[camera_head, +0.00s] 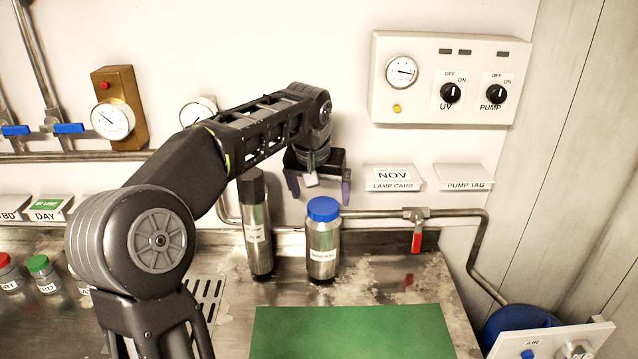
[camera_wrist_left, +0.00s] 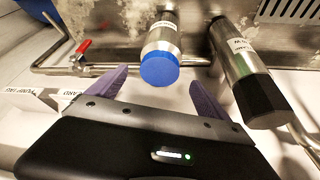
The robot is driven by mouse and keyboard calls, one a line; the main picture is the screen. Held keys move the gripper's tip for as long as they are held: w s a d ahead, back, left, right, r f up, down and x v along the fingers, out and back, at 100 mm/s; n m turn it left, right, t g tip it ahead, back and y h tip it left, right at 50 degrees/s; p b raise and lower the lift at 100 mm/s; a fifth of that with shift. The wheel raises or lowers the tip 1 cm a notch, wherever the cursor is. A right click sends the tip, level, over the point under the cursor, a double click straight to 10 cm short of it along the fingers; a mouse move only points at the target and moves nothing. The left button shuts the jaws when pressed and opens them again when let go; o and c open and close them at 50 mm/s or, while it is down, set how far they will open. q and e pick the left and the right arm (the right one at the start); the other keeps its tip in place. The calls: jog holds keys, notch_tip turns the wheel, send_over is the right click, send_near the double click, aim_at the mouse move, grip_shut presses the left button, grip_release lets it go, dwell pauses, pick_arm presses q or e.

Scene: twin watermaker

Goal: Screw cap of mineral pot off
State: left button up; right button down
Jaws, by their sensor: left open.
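The mineral pot (camera_head: 323,245) is a steel cylinder with a white label, upright on the steel counter. Its blue cap (camera_head: 323,209) sits on top. My left gripper (camera_head: 319,192) hangs with its purple fingers pointing down, near the cap's height and apparently behind it. The fingers are apart with nothing between them. In the left wrist view, the blue cap (camera_wrist_left: 160,70) lies ahead of the gap between the open fingers (camera_wrist_left: 155,85), and the pot (camera_wrist_left: 163,38) extends away behind it. My right gripper is not in view.
A taller steel cylinder with a black top (camera_head: 256,225) stands just left of the pot. A green mat (camera_head: 350,332) lies in front. A pipe with a red-handled valve (camera_head: 416,237) runs behind. Small jars (camera_head: 40,270) stand at the left.

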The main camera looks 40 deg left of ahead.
aim_at(323, 207)
pick_arm(q)
jog(key=shift+p+x, duration=0.35)
jog(key=shift+x, duration=2.05)
grip_shut()
